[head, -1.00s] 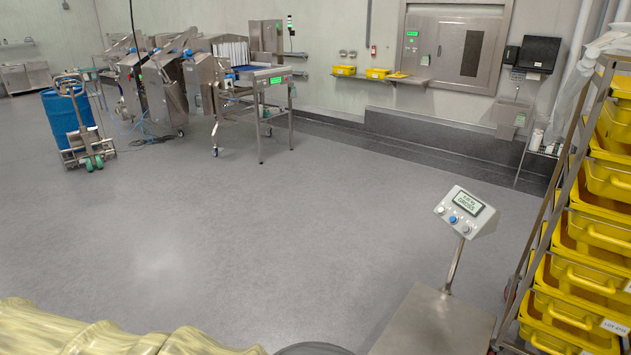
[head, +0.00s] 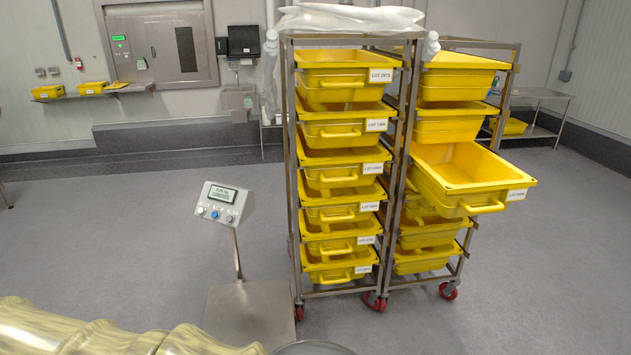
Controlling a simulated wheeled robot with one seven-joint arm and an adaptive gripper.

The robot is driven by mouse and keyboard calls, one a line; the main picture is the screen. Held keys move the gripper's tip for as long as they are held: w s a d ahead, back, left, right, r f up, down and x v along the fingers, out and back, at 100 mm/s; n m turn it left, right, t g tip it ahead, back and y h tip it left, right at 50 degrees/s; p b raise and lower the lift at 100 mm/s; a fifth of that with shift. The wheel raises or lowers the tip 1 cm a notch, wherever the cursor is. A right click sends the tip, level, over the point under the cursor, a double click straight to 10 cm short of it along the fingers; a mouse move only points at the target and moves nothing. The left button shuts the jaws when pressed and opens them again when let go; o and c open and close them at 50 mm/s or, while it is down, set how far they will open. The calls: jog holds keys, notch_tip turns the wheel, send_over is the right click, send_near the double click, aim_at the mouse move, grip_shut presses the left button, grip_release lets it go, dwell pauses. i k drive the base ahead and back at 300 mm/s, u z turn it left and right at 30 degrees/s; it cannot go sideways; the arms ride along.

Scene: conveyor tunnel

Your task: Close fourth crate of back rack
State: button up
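Two steel racks of yellow crates stand side by side in the head view. The right rack (head: 512,88) is set slightly farther back than the left rack (head: 293,180). On the right rack one crate (head: 430,185), third from the top, is pulled well out toward the front right, its inside showing. It has a front handle and a white label, whose text I cannot read. The other crates there, such as the top one (head: 455,83) and a lower one (head: 430,233), sit inside the rack. The pulled-out crate hides part of those below. My gripper is not in view.
The left rack's crates (head: 335,130) are pushed in, with plastic sheeting (head: 350,18) on top. A scale with a display post (head: 224,203) stands in front left of the racks. Open floor (head: 540,270) lies to the right. A steel table (head: 545,95) stands behind.

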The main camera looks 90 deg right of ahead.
aim_at(459, 179)
jog(key=z, duration=0.05)
jog(key=i, duration=0.6)
jog(key=z, duration=5.15)
jog(key=i, duration=1.15)
jog(key=u, duration=1.45)
